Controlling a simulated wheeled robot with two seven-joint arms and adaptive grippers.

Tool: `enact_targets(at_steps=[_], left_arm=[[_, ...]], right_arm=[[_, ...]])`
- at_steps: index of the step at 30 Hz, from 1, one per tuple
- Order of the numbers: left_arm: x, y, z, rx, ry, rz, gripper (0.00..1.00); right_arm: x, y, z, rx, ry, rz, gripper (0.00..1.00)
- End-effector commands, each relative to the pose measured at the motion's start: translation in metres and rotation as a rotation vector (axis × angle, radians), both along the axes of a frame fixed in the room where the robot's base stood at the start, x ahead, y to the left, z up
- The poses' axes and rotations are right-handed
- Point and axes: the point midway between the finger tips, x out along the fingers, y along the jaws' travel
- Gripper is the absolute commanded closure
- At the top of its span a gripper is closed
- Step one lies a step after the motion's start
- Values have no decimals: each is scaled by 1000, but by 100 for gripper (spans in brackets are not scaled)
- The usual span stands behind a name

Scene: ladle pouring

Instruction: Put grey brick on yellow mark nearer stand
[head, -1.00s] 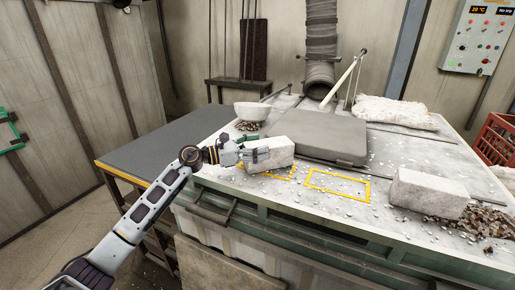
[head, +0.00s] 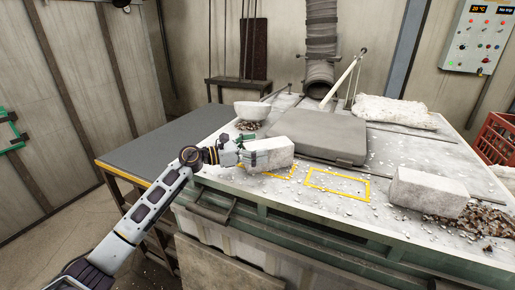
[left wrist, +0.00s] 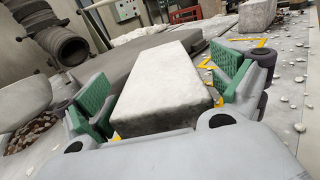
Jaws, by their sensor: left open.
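A pale grey brick (head: 270,153) lies on the bench at the left yellow mark (head: 284,173), covering much of its outline. It also shows in the left wrist view (left wrist: 165,85). My left gripper (head: 243,149) is open at the brick's left end. In the left wrist view, its green-padded fingers (left wrist: 165,80) stand on either side of the brick, with gaps showing. The right yellow mark (head: 337,185) is empty. A second pale brick (head: 429,192) lies farther right. My right gripper is out of view.
A flat grey slab (head: 317,136) lies behind the marks. A pale bowl (head: 252,111) stands at the back left, near brown pebbles (head: 247,126). More rubble (head: 470,222) lies by the right brick. White chips are scattered over the bench.

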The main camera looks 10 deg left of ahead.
Motion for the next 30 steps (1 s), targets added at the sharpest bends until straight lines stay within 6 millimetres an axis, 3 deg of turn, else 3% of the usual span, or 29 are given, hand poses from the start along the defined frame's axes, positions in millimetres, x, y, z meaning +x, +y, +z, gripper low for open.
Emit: enact_targets(at_steps=[11, 24, 30], left_arm=[[-9, 14, -1, 0, 0, 1, 5], [-40, 59, -3, 1, 2, 2, 5], [-54, 79, -3, 1, 2, 1, 5]], right_arm=[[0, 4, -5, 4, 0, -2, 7], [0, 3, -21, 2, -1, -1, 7], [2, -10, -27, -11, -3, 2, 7]])
